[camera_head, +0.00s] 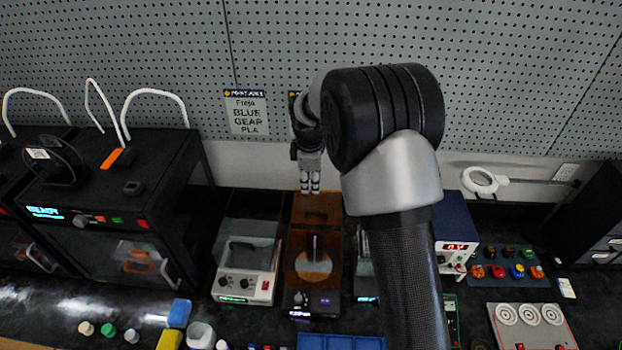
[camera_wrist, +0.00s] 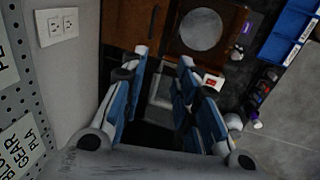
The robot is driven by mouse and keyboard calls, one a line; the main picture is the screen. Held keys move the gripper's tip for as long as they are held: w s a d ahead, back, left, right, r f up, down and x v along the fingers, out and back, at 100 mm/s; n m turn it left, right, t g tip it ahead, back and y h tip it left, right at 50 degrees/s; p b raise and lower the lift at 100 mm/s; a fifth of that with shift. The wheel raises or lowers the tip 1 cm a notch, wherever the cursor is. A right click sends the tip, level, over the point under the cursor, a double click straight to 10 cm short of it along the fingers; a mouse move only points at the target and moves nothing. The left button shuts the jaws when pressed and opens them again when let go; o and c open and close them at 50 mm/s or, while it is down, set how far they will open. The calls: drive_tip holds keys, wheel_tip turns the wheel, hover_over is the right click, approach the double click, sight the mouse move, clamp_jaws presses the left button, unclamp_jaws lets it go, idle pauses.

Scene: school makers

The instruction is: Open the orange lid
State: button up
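The orange-brown machine (camera_head: 290,262) stands on the counter below my gripper, with a round disc inside. Its orange lid (camera_head: 316,205) appears raised at the back, as a brown panel with a dark slot. In the wrist view the lid (camera_wrist: 128,20) shows at the top, beside the grey disc (camera_wrist: 201,28), which looks uncovered. My gripper (camera_head: 310,187) points down in front of the lid's upper edge; whether it touches is unclear. In the wrist view my gripper (camera_wrist: 163,58) has its blue fingers apart, with nothing seen held between them.
A grey-lidded device (camera_head: 245,262) stands close on the left. A darker device, mostly hidden by my arm, is on the right. A blue bin (camera_head: 340,342) sits in front. A pegboard wall (camera_head: 270,60) rises close behind my gripper, and a black printer (camera_head: 120,200) stands farther left.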

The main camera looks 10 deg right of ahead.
wheel_tip(320, 180, up, 12)
drive_tip(key=s, duration=0.2)
drive_tip(key=shift+a, duration=0.35)
drive_tip(key=shift+s+f, duration=0.1)
drive_tip(key=s+r+m+t+b, duration=0.1)
drive_tip(key=s+m+b, duration=0.65)
drive_tip(key=s, duration=0.95)
drive_tip(key=s+f+m+b, duration=0.3)
drive_tip(key=s+f+b, duration=0.1)
drive_tip(key=s, duration=0.5)
drive_tip(key=s+f+m+t+b, duration=0.1)
drive_tip(key=s+f+m+b, duration=0.3)
drive_tip(key=s, duration=0.5)
wheel_tip(320, 180, down, 3)
drive_tip(key=shift+s+a+r+t+y, duration=0.1)
drive_tip(key=shift+s+a+t+y, duration=0.2)
drive_tip(key=shift+a, duration=0.1)
drive_tip(key=shift+w, duration=0.1)
